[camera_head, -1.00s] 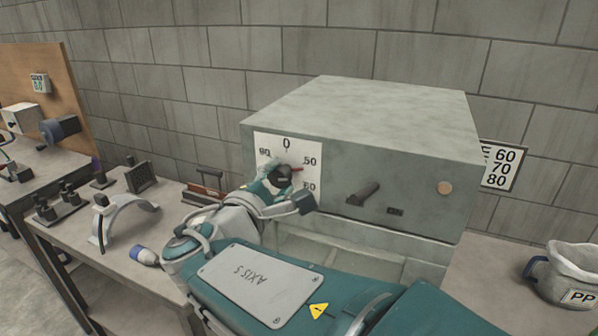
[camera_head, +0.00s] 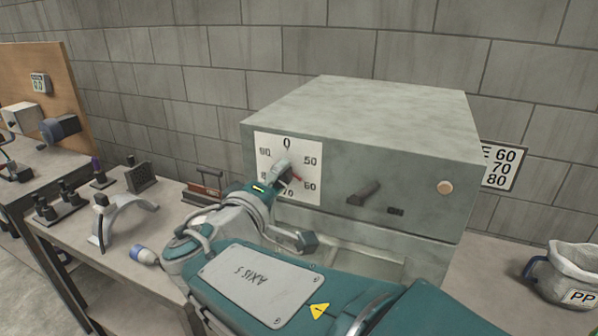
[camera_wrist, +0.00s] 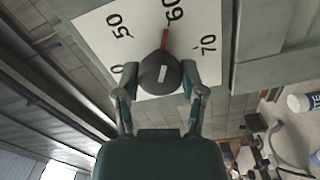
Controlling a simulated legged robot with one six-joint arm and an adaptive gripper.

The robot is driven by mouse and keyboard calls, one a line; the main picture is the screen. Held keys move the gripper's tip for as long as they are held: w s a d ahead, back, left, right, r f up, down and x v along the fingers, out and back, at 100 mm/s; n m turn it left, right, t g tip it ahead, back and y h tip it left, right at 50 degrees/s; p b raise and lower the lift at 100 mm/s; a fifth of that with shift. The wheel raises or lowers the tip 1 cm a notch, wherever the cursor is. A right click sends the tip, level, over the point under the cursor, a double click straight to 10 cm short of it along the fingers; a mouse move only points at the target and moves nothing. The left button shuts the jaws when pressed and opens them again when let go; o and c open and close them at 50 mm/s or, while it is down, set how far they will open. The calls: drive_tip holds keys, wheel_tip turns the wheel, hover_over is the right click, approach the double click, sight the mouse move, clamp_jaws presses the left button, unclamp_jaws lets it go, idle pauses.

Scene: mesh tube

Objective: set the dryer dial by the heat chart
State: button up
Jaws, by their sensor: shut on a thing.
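The dial's dark round knob (camera_wrist: 160,74) has a red pointer, which in the wrist view points at about 60. My gripper (camera_wrist: 161,82) is shut on the knob, one finger on each side. In the head view my gripper (camera_head: 283,172) covers most of the knob; the red pointer tip shows toward 60. The heat chart (camera_head: 502,167) on the wall shows 60, 70, 80; the dryer hides its left part.
A dark lever (camera_head: 363,193) and a round tan button (camera_head: 445,187) are on the dryer front. The left bench (camera_head: 150,245) holds a curved grey part and several small dark tools.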

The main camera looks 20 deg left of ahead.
drive_tip(key=shift+f, duration=0.35)
drive_tip(key=o, duration=1.1)
drive_tip(key=shift+o, duration=0.2)
drive_tip(key=shift+r, duration=0.1)
drive_tip(key=shift+r, duration=0.1)
drive_tip(key=shift+s, duration=0.25)
drive_tip(key=s+a, duration=0.1)
drive_tip(key=s, duration=1)
drive_tip(key=shift+s, duration=0.25)
drive_tip(key=shift+a, duration=0.1)
